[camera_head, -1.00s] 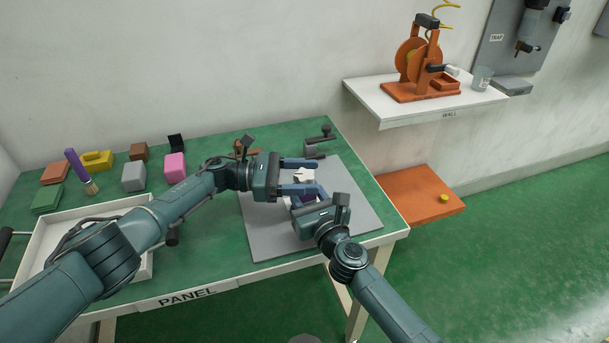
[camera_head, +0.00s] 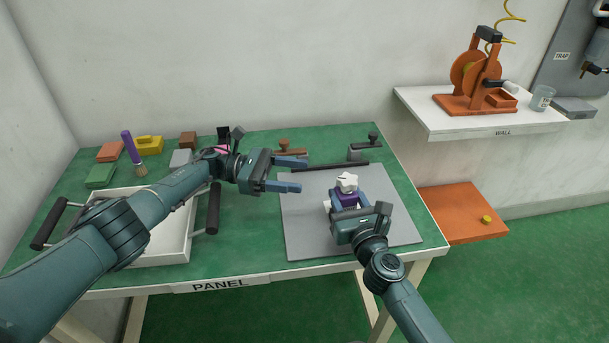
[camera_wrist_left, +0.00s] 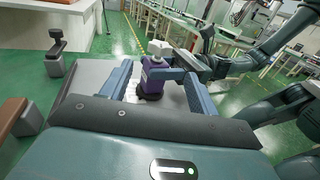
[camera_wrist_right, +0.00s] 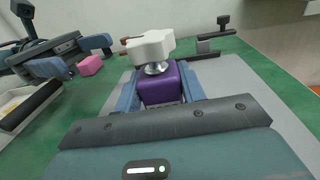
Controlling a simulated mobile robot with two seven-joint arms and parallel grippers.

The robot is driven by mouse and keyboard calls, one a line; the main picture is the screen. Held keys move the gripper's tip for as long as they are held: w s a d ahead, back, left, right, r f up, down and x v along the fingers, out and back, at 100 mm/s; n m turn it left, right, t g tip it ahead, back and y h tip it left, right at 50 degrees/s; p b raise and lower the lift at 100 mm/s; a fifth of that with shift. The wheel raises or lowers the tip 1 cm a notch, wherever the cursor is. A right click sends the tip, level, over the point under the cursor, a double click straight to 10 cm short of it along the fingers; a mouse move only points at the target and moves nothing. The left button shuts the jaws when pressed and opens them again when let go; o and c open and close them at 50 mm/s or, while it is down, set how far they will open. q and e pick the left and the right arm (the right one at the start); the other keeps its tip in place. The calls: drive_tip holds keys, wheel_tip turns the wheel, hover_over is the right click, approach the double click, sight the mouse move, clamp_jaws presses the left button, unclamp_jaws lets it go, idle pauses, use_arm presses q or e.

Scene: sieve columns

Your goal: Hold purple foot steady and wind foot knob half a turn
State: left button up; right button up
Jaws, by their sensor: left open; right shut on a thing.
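The purple foot (camera_head: 349,199) stands on the grey mat (camera_head: 303,232) with the white foot knob (camera_head: 347,181) on top. My right gripper (camera_wrist_right: 160,92) is shut on the purple foot, one finger on each side. In the right wrist view the star-shaped knob (camera_wrist_right: 151,45) sits above the purple block (camera_wrist_right: 159,85) on a metal stem. My left gripper (camera_head: 299,174) is open and empty, to the left of the foot and apart from the knob. The left wrist view shows the purple foot (camera_wrist_left: 153,78) beyond the open fingers.
A white tray (camera_head: 190,240) with dark handles stands at the left. Coloured blocks and a purple-handled brush (camera_head: 131,147) lie at the back left. Clamps (camera_head: 366,148) stand along the mat's back edge. A wall shelf (camera_head: 440,124) holds an orange reel device (camera_head: 468,103).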

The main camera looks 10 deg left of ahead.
use_arm(q)
wheel_tip(320, 180, up, 7)
drive_tip(key=n+g+y, duration=0.2)
drive_tip(key=y, duration=0.4)
hover_over(348, 179)
drive_tip(key=shift+a+f, duration=0.15)
drive_tip(key=shift+a, duration=0.3)
drive_tip(key=s+d+r+n+t+y, duration=0.2)
drive_tip(key=d+r+n+y, duration=0.3)
drive_tip(key=d+n, duration=0.1)
drive_tip(key=s+a+r+n+t+y, duration=0.2)
drive_tip(key=s+a+n+t+y, duration=0.15)
drive_tip(key=n+y, duration=0.7)
drive_tip(key=w+f+n, duration=0.1)
drive_tip(key=f, duration=0.2)
drive_tip(key=w+a+f+n+h, duration=0.1)
drive_tip(key=w+f, duration=0.1)
drive_tip(key=f, duration=0.2)
drive_tip(key=w+f+n+t+h, duration=0.1)
drive_tip(key=w+f, duration=0.1)
drive_tip(key=f, duration=0.2)
drive_tip(key=shift+a+f, duration=0.2)
drive_tip(key=shift+f, duration=0.05)
drive_tip(key=shift+c, duration=0.3)
drive_tip(key=c, duration=0.9)
